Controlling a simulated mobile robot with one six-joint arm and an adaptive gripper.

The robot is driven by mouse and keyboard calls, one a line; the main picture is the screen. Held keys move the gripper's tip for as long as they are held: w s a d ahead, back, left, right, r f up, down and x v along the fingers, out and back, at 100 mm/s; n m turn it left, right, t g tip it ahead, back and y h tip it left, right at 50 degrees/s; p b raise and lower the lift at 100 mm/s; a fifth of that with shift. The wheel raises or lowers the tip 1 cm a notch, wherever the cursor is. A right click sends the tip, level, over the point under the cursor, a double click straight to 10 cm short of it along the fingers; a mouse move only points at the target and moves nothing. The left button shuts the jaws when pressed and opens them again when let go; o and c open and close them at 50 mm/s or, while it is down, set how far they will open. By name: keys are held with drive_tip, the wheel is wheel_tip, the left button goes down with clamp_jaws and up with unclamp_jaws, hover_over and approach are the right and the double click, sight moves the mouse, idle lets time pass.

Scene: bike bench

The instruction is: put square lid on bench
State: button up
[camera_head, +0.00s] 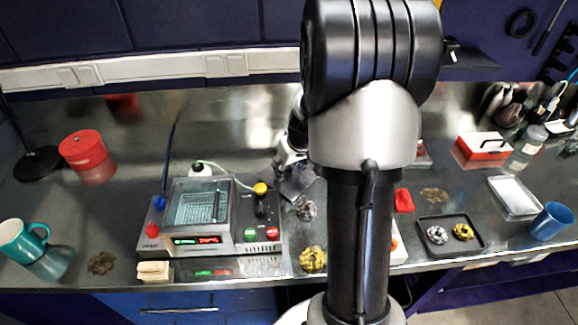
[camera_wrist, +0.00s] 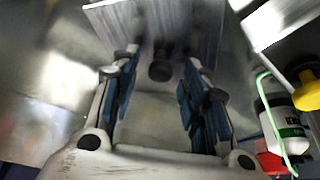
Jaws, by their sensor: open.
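The square lid (camera_wrist: 146,24) is a grey metal plate with a dark round knob (camera_wrist: 160,70) in the wrist view. In the head view the lid (camera_head: 297,188) shows as a dark plate just right of the cleaner, partly hidden by my arm. It appears to lie on the steel bench (camera_head: 60,215), but I cannot tell whether it is flat. My gripper (camera_wrist: 159,66) is open, its blue-padded fingers on either side of the knob with gaps to it. In the head view my gripper (camera_head: 288,168) is over the lid, mostly hidden by my arm.
The cleaner (camera_head: 200,205) with an uncovered basin stands left of the lid. A white bottle (camera_wrist: 285,125) and yellow knob (camera_head: 260,188) are close by. A black tray (camera_head: 450,235) is at right.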

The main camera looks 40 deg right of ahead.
drive_tip(key=p+v, duration=0.4)
drive_tip(key=v, duration=0.8)
drive_tip(key=shift+r, duration=0.1)
drive_tip(key=shift+a, duration=0.1)
